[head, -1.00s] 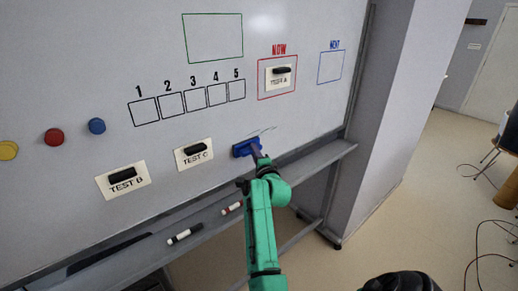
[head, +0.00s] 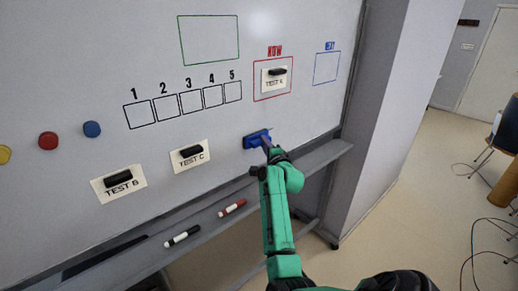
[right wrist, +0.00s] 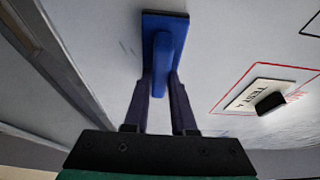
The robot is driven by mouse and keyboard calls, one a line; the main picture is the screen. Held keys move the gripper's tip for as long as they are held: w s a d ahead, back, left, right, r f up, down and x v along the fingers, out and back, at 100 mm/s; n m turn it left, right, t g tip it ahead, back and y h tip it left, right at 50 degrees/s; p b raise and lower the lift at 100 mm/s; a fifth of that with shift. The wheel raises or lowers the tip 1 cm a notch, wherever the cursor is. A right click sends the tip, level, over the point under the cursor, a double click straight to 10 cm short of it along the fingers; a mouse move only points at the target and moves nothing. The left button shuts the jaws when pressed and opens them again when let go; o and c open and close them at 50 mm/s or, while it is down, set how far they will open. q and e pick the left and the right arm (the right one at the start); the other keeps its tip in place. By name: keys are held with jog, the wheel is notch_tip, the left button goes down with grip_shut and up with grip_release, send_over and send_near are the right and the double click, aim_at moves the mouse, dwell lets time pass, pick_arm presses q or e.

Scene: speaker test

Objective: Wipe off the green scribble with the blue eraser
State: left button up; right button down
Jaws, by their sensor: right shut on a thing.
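The blue eraser (head: 256,139) is against the whiteboard, right of the TEST C card. My right gripper (head: 267,147) is shut on the eraser's handle; the right wrist view shows both fingers (right wrist: 161,85) on either side of the handle, with the eraser's pad (right wrist: 176,15) at the board. In the head view no scribble shows clearly around the eraser. My left gripper is not in view.
The marker tray (head: 204,229) below holds a black marker (head: 182,236) and a red marker (head: 232,208).

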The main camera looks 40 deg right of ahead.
jog(key=d+b, duration=0.6)
jog(key=d, duration=0.6)
jog(key=shift+s, duration=0.1)
dwell(0.4)
jog(key=s+p, duration=0.1)
jog(key=s, duration=0.5)
